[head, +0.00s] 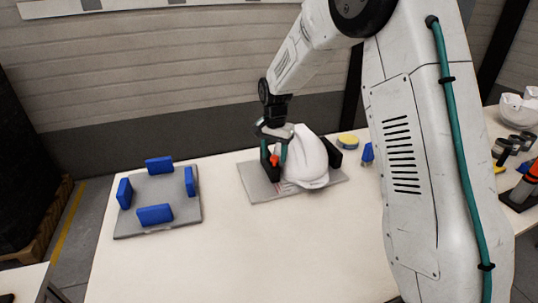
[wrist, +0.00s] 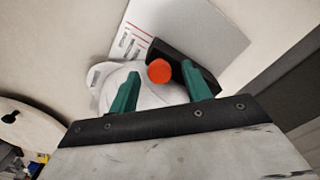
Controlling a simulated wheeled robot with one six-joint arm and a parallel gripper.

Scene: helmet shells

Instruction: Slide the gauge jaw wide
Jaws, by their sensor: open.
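The gauge is a grey plate (head: 258,187) on the white table, with printed marks that show in the wrist view (wrist: 209,33). A black jaw (head: 271,167) with a red-orange knob (head: 275,160) stands on it. A white helmet shell (head: 307,165) sits beside this jaw, with another black block (head: 332,152) on its right side. My gripper (head: 273,146) is over the knob jaw. In the wrist view my green fingers (wrist: 157,88) are open, one on each side of the knob (wrist: 159,71). I cannot tell whether they touch it.
A grey plate with blue blocks (head: 157,218) lies at the left. A yellow item (head: 348,141) and a small blue piece (head: 367,152) lie right of the gauge. Several things, including a white shell (head: 517,112), stand at far right. The table front is clear.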

